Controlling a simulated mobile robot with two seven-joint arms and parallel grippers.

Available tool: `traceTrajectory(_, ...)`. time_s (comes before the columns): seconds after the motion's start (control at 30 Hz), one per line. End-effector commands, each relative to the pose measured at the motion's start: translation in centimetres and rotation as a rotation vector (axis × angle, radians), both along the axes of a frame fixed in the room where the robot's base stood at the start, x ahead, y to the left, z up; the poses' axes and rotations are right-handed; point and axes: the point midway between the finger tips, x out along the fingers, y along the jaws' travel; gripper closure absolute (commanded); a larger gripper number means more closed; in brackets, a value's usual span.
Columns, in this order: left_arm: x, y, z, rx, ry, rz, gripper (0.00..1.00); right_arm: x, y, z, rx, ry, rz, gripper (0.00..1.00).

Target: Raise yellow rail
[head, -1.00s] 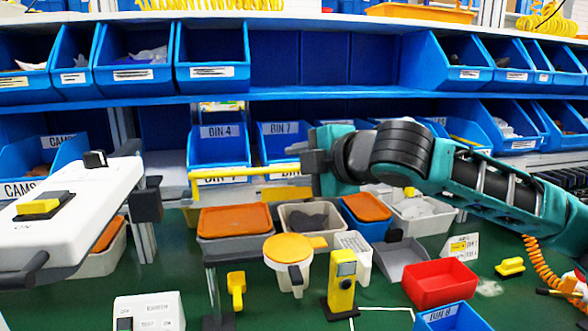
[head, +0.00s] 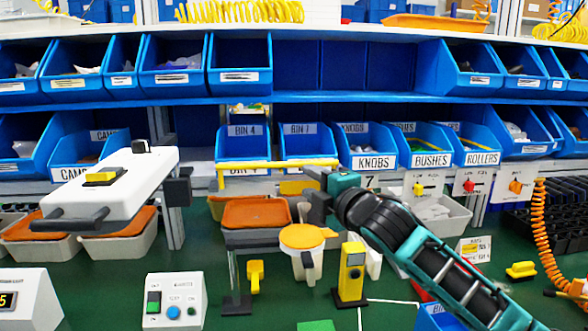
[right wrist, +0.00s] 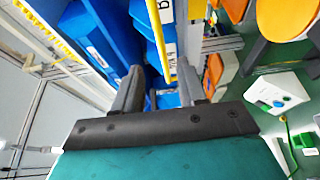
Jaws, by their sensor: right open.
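The yellow rail (head: 270,163) runs level across the front of the lower bins in the head view, with a short bracket turned down at its left end. My right gripper (head: 314,190) is just below and in front of the rail's right end. It is open and holds nothing. In the right wrist view, the rail (right wrist: 160,38) comes in from the top and its lower end lies near the gap between the two fingers (right wrist: 158,80). I cannot tell whether they touch it. My left gripper is not in view.
Blue bins (head: 368,145) line the shelf behind the rail. An orange-lidded box (head: 255,213), a round orange-topped container (head: 302,237) and a yellow post (head: 351,272) stand below. A white control unit (head: 115,185) with black handles is at left. Green table shows at front.

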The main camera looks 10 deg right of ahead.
Motion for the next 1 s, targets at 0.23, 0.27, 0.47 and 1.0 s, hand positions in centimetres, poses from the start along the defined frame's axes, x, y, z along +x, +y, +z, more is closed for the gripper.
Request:
traceTrajectory(0.23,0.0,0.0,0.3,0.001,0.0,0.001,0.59,3.6,1.6,0.1,0.002,0.002,0.0,0.59)
traceTrajectory(0.27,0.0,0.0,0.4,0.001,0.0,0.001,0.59,4.0,1.7,0.1,0.002,0.002,0.0,0.59)
traceTrajectory(0.47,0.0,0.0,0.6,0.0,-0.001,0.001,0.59,6.6,2.8,0.1,0.002,0.003,0.001,0.59)
traceTrajectory(1.0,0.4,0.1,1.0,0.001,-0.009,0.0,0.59,10.0,4.2,0.0,0.001,0.001,0.001,0.59)
